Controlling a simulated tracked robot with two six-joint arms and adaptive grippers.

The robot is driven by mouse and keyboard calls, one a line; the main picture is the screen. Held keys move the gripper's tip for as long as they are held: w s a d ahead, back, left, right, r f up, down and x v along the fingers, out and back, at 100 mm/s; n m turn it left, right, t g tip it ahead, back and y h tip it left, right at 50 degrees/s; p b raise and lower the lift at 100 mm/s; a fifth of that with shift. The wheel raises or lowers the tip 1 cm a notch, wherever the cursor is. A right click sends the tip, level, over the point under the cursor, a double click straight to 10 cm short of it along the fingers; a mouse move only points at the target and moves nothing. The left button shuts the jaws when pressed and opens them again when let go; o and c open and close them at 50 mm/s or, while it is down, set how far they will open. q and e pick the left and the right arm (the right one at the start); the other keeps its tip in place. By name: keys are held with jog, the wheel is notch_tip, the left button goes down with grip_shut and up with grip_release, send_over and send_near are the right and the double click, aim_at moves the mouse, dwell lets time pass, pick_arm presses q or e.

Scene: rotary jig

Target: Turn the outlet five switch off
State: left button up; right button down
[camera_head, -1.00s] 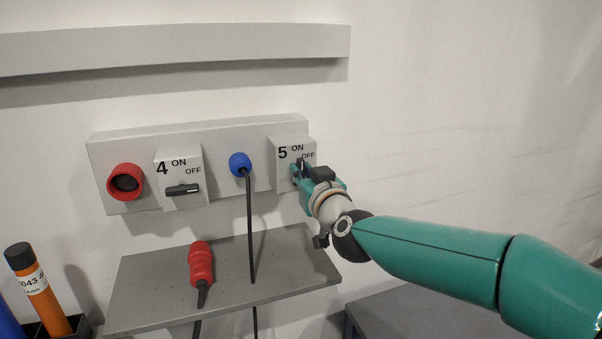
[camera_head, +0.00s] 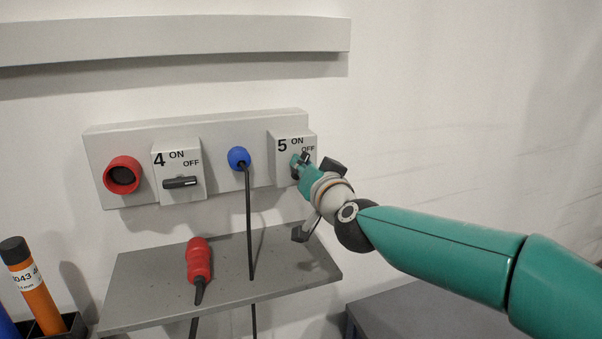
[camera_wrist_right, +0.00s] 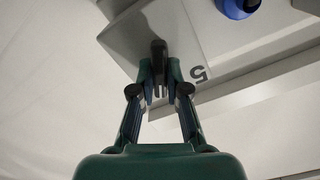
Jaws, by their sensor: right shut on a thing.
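The outlet five switch box (camera_head: 283,165) is a light grey box with "5", ON at the top and OFF at the right. Its dark handle (camera_head: 305,157) is partly hidden by my fingers and looks tilted between upright and the OFF side. My right gripper (camera_head: 299,166) is at the front of the box, shut on the handle. In the right wrist view the black handle (camera_wrist_right: 158,50) sits between the fingertips of my right gripper (camera_wrist_right: 158,75), beside the printed 5. My left gripper is not in view.
A blue plug (camera_head: 238,157) with a black cable is left of box five. Switch box four (camera_head: 165,154) has a level handle. A red socket (camera_head: 122,174) is farther left. A red plug (camera_head: 198,262) lies on the grey shelf (camera_head: 145,290). An orange tube (camera_head: 40,303) stands lower left.

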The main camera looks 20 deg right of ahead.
jog(key=shift+d+f+m+b, duration=0.15)
jog(key=shift+m+b, duration=0.95)
jog(key=shift+m, duration=2)
jog(key=shift+d+f+m+b, duration=0.2)
jog(key=shift+m+b, duration=0.9)
jog(key=shift+m, duration=2)
jog(key=shift+a+f, duration=0.15)
jog(key=shift+a, duration=0.05)
jog(key=c, duration=1.2)
grip_release()
jog(key=shift+d, duration=0.1)
jog(key=shift+o, duration=0.2)
jog(key=shift+r, duration=0.2)
